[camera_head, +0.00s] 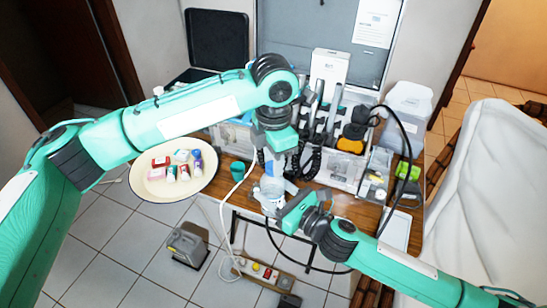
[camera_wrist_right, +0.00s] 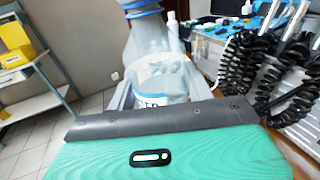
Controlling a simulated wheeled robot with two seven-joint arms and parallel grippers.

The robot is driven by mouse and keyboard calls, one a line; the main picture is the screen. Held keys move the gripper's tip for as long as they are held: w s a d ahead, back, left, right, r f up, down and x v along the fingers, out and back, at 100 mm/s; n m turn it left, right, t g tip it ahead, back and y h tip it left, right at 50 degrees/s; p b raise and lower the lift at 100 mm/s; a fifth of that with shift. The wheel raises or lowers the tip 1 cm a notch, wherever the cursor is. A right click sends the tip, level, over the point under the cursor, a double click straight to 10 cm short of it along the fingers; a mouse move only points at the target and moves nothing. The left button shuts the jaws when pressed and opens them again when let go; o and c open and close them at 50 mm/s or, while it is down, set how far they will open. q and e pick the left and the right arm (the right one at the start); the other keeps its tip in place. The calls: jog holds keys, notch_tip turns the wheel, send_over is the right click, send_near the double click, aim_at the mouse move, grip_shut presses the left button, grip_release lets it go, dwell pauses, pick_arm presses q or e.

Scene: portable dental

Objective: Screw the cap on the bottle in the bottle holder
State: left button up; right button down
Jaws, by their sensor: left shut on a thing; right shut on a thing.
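A clear bottle (camera_head: 271,188) with a white-and-blue label stands at the table's front edge. In the right wrist view the bottle (camera_wrist_right: 155,55) is upright, its labelled lower part behind my right gripper's edge. A blue band, likely the cap (camera_wrist_right: 143,9), shows at its top, cut by the frame. My left gripper (camera_head: 272,168) points down over the bottle and is shut on what seems to be the cap, mostly hidden in the head view. My right gripper (camera_head: 282,203) is low beside the bottle and shut on it. I cannot clearly separate the bottle holder from the bottle.
A round tray (camera_head: 140,185) with several small bottles and boxes lies left. A teal cup (camera_head: 237,170) stands near the bottle. The dental unit (camera_head: 340,165) with black coiled hoses is close behind and right. Cables hang by the table's front edge.

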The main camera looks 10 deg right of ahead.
pick_arm(q)
jog(key=o, duration=0.9)
jog(key=shift+o, duration=0.2)
jog(key=shift+r, duration=2.3)
jog(key=shift+c, duration=0.4)
